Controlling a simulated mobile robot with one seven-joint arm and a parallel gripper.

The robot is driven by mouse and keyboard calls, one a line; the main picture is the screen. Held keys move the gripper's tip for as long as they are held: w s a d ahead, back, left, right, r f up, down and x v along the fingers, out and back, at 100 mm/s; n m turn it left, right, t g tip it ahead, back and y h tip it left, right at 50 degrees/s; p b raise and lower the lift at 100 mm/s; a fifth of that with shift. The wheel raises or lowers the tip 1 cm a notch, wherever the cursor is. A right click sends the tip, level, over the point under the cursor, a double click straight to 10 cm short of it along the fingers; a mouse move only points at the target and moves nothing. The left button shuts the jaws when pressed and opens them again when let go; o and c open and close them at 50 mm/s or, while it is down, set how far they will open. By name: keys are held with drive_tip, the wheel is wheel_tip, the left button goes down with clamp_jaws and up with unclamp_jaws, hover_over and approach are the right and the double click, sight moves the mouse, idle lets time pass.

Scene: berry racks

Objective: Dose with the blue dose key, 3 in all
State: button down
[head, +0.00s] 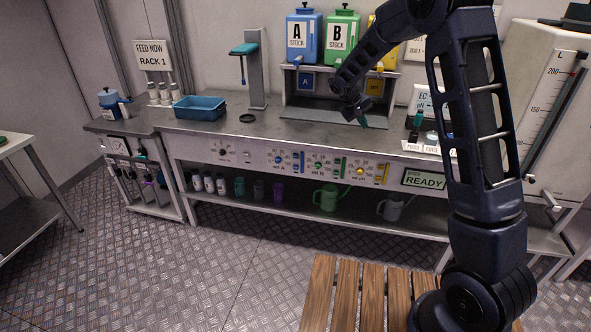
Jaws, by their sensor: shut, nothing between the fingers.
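The dosing panel (338,168) runs along the bench front. Its blue dose key (279,160) is the leftmost of three coloured controls, with small blue buttons and a blue bar beside it. A green set and a yellow set sit to its right. The blue tank marked A STOCK (304,38) stands above the bay. My gripper (363,122) is shut and empty, with teal tips pointing down at the front right of the bay, above the bench top and apart from the blue key. The display (424,181) reads READY.
A green tank marked B STOCK (341,40) stands beside A; my arm partly hides a yellow one. A blue tub (199,108) and a dark ring (247,118) lie on the bench. Bottles and a green watering can (328,197) stand below. A slatted wooden surface (345,295) is in front.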

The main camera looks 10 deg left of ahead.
sight(296, 167)
drive_tip(key=s+a+f+n+t+h, duration=0.1)
drive_tip(key=a+f+n+t, duration=0.5)
drive_tip(key=a+f, duration=2.5)
wheel_tip(296, 167, down, 4)
drive_tip(key=shift+r+n, duration=0.15)
drive_tip(key=shift+n, duration=0.25)
drive_tip(key=shift+w+d, duration=0.1)
drive_tip(key=shift+w, duration=4.25)
drive_tip(key=shift+w, duration=0.15)
drive_tip(key=shift+w, duration=0.3)
